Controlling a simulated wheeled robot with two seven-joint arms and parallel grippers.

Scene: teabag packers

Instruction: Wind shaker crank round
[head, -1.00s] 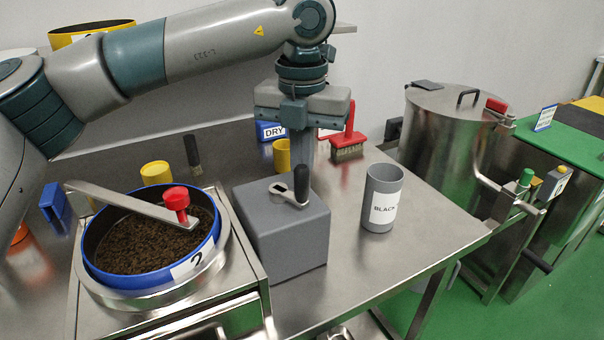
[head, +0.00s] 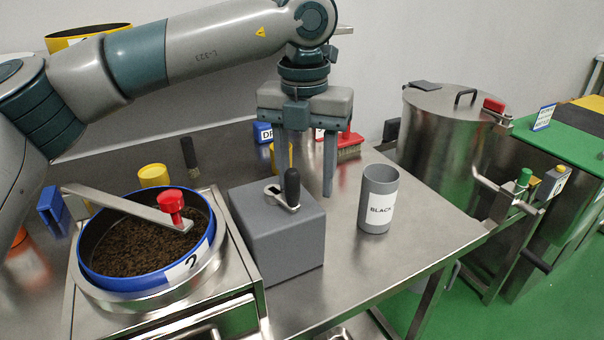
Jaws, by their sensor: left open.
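A grey box (head: 277,232) stands on the steel bench, with a short metal crank (head: 277,190) on top that ends in an upright black handle (head: 292,188). My left gripper (head: 306,182) is above and behind the box, pointing down, with its two fingers spread. The black handle stands in front of the left finger's lower end in the picture; I see no grip on it. A blue-rimmed round sieve (head: 150,281) labelled 2 holds dark tea at left. A flat metal arm with a red knob (head: 171,201) crosses over it. My right gripper is out of view.
A grey cup labelled BLACK (head: 379,200) stands right of the box. Behind are a yellow cup (head: 154,175), a blue DRY sign (head: 263,132) and a red-handled brush (head: 349,150). A steel drum (head: 445,140) stands beyond the bench. Bench right of the cup is clear.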

